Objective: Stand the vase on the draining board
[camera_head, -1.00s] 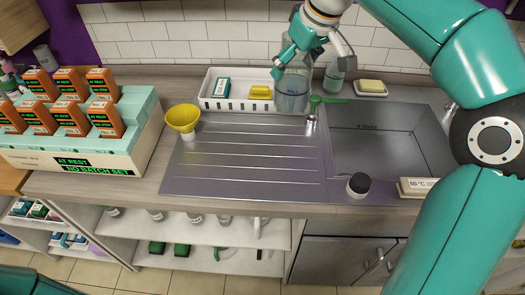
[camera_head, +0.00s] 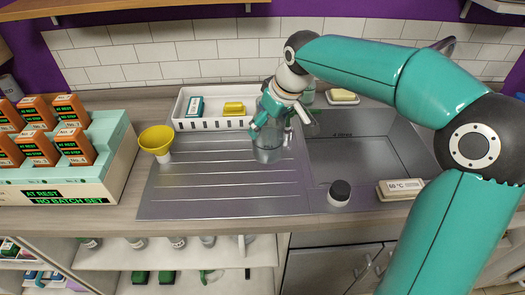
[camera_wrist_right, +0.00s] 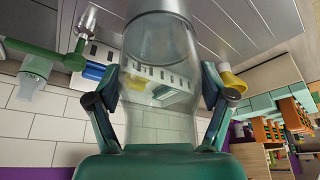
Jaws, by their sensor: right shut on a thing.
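The vase is a clear, see-through glass vessel (camera_head: 268,152). It stands about upright at the back right part of the grey ribbed draining board (camera_head: 190,196), left of the sink bowl. I cannot tell whether its base touches the board. My right gripper (camera_head: 270,118) is shut around its upper part. In the right wrist view, the gripper's two fingers (camera_wrist_right: 160,85) press on both sides of the glass vase (camera_wrist_right: 158,30), and the draining board (camera_wrist_right: 235,25) lies beyond its base. My left gripper is not in view.
A yellow funnel (camera_head: 156,140) stands at the board's back left corner. A white tray (camera_head: 216,124) with a yellow sponge (camera_head: 234,108) is behind the board. The sink bowl (camera_head: 365,155) and a dark-topped knob (camera_head: 340,190) are to the right. The board's left and front are clear.

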